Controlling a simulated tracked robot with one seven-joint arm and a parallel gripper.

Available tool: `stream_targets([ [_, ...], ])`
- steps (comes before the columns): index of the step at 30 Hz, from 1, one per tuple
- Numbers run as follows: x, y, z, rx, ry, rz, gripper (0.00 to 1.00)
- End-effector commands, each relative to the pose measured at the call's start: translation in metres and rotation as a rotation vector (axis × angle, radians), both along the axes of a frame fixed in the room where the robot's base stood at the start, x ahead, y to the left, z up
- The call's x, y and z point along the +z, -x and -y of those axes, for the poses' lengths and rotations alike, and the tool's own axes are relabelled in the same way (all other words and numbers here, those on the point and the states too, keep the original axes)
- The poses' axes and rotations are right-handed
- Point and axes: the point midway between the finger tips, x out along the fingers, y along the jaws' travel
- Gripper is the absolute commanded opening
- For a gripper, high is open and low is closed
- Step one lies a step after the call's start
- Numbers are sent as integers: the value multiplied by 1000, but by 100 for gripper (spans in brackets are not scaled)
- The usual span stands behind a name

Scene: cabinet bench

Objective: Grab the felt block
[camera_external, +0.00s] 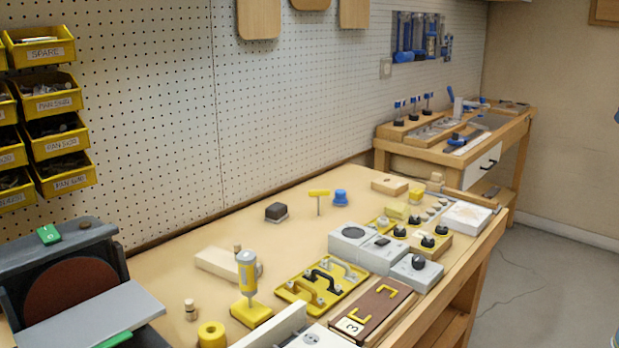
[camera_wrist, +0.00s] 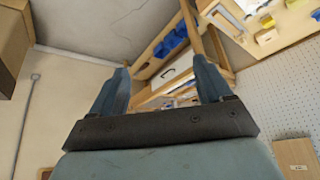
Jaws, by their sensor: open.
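A small dark block with a brownish top (camera_external: 276,212), which looks like the felt block, lies on the tan bench top left of the yellow T-shaped piece. I cannot make out the felt block in the wrist view. My gripper (camera_wrist: 161,78) is open and empty in the wrist view, its two blue-grey fingers wide apart. It faces a wooden bench with a white drawer (camera_wrist: 171,75), some way off. My gripper does not show in the external view, so its distance from the block cannot be told.
A blue knob (camera_external: 340,197) stands right of the block. A wooden piece (camera_external: 218,263), a yellow-based upright tool (camera_external: 249,285) and a yellow handle board (camera_external: 323,287) lie nearer the camera. A pegboard wall runs behind. The bench around the block is clear.

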Motion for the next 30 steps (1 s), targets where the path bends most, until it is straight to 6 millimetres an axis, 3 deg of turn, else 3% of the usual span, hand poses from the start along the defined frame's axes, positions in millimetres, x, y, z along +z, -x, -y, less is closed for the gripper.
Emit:
stream_targets([
  [5,7,-45,-31,-36,-61,30,79],
  [14,9,-131,-114,-115,-239,84,79],
  [21,0,-186,-195,-179,-418,91,79],
  [30,-26,-234,-307,-275,-670,41,79],
])
